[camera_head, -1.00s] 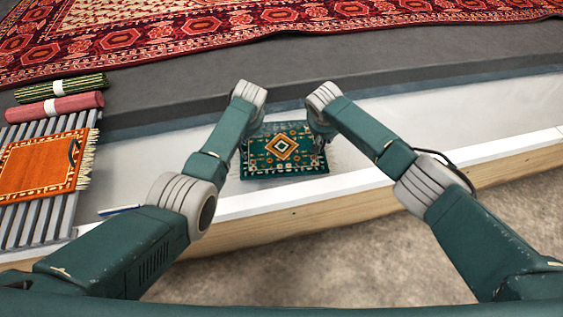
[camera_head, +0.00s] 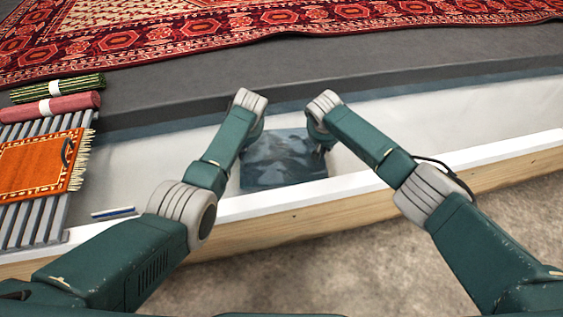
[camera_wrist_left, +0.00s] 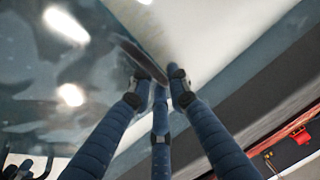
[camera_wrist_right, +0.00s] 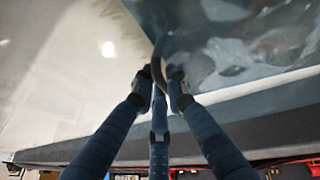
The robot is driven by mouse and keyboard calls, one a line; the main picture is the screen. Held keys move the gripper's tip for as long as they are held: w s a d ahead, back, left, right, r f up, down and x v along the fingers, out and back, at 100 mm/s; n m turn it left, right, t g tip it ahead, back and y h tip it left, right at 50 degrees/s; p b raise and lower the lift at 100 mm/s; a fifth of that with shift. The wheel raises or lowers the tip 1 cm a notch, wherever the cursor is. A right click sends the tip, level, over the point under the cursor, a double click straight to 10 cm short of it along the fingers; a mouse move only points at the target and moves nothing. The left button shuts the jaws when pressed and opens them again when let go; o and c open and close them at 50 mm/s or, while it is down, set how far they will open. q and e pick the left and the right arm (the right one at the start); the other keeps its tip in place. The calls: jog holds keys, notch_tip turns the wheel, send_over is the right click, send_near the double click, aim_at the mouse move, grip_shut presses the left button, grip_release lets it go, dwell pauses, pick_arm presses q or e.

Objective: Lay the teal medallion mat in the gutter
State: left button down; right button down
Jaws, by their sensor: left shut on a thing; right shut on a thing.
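The teal mat (camera_head: 285,160) is held spread between my two grippers, over the pale gutter (camera_head: 430,118). Its visible face is glossy blue-grey with blurry patches, and no medallion shows. I cannot tell whether it touches the gutter floor. My right gripper (camera_head: 320,145) is shut on the mat's right edge; in the right wrist view its fingertips (camera_wrist_right: 160,77) meet at the edge of the mat (camera_wrist_right: 245,45). My left gripper, mostly hidden by its arm in the head view, is shut on the left edge; its fingertips (camera_wrist_left: 156,82) show in the left wrist view.
A slatted rack (camera_head: 30,215) at the left bears an orange fringed mat (camera_head: 35,165). Rolled red (camera_head: 50,107) and green (camera_head: 60,88) rugs lie behind it. A large red carpet (camera_head: 250,35) covers the back floor. A wood-faced white rim (camera_head: 300,217) bounds the gutter in front.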

pick_arm(q)
jog(key=shift+a+f, duration=0.35)
jog(key=shift+f, duration=0.25)
pick_arm(e)
jog(key=shift+d+f, duration=0.4)
jog(key=shift+f, duration=0.15)
pick_arm(q)
jog(key=c, duration=1.6)
grip_release()
jog(key=shift+c, duration=0.2)
pick_arm(e)
jog(key=c, duration=1.7)
grip_release()
jog(key=shift+c, duration=0.2)
pick_arm(q)
jog(key=shift+d+r, duration=0.1)
jog(key=shift+d, duration=0.05)
pick_arm(e)
jog(key=shift+a+r, duration=0.1)
jog(key=shift+a, duration=0.1)
pick_arm(q)
jog(key=shift+d, duration=0.1)
pick_arm(e)
jog(key=shift+a, duration=0.1)
